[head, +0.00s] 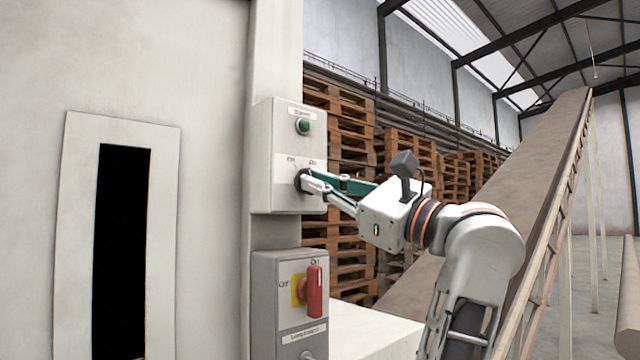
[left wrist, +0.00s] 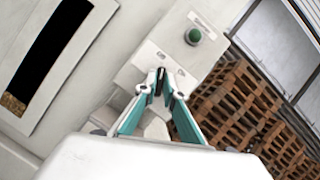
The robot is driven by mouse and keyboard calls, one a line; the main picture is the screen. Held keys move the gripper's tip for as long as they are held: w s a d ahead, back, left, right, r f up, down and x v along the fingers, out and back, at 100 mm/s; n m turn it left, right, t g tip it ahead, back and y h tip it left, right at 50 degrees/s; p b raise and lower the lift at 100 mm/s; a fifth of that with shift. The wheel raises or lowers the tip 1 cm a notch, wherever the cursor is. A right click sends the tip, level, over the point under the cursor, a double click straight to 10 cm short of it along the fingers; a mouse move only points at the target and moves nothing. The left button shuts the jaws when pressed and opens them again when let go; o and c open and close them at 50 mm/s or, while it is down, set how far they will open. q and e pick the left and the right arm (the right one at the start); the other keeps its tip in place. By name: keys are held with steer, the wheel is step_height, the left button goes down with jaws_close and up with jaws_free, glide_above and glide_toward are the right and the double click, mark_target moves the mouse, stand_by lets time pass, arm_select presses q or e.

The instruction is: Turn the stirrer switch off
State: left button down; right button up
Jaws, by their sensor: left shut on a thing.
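The stirrer switch is a dark rotary knob (head: 298,180) on the upper pale control box (head: 285,140), with small position labels above it. My left gripper (head: 305,182) reaches in from the right and is shut on the knob. In the left wrist view the fingertips (left wrist: 161,78) close around the dark knob on the box (left wrist: 150,62). The fingers cover most of the knob, so I cannot tell which way it points. A green lamp (head: 303,126) sits above it under a small label; I cannot tell if it is lit. My right gripper is not in view.
A lower grey box (head: 270,300) carries a red handle (head: 315,290) on a yellow plate, upright toward On. A pale machine wall with a dark slot (head: 120,250) is at left. Pallet stacks (head: 345,130) and an inclined conveyor (head: 500,190) stand behind my arm.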

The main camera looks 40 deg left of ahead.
arm_select(q)
steer(key=shift+n, duration=0.4)
steer(key=c, duration=2.1)
jaws_free()
steer(key=shift+c, duration=0.2)
steer(key=v, duration=1.2)
steer(key=shift+w, duration=0.2)
